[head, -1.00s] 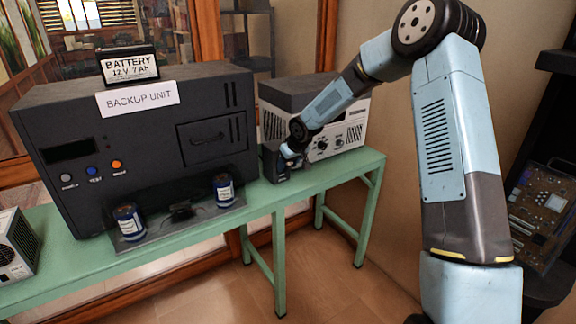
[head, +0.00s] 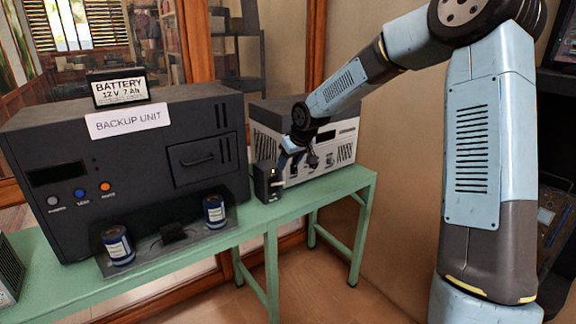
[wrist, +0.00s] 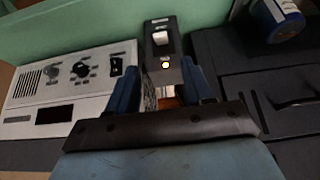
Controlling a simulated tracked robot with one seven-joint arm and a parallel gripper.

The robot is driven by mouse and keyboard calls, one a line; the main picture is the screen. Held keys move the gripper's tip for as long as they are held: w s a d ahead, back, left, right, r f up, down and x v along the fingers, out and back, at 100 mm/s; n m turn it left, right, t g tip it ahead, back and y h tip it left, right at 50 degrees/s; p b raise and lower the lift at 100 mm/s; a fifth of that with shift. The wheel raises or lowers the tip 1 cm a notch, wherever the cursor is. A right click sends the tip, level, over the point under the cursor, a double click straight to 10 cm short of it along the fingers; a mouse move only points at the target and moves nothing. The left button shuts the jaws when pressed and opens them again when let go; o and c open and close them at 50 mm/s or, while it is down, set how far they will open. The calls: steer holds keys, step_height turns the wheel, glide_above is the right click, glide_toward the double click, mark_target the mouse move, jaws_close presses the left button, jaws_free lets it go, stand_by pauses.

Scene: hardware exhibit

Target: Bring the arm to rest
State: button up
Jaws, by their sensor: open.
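My gripper (head: 290,160) is open and empty. It hangs above the green bench, close to a small black switch box (head: 268,183). In the wrist view the two blue fingers of my gripper (wrist: 160,82) stand apart. Whether a finger touches the box is hard to tell.
A dark backup unit (head: 120,170) with a battery (head: 118,90) on top stands left on the green bench (head: 335,187). Blue cylinders (head: 117,246) stand at its front. A grey-white power unit (head: 335,150) is behind my gripper. A dark rack is at the right edge.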

steer(key=s+d+r+m+h, duration=0.15)
steer(key=s+d+r, duration=0.35)
steer(key=s, duration=0.6)
steer(key=s+d+r+m+h, duration=0.15)
steer(key=s+d+r, duration=0.35)
steer(key=s, duration=0.5)
steer(key=s+d+r+m+h, duration=0.1)
steer(key=s+d+r+m, duration=0.1)
steer(key=s+d+r, duration=0.65)
steer(key=s+f+m+y, duration=0.1)
steer(key=s+f, duration=0.2)
steer(key=s, duration=0.9)
steer(key=shift+s+a+f+t, duration=0.2)
steer(key=shift+a+t, duration=0.1)
steer(key=shift+c, duration=0.4)
stand_by(0.3)
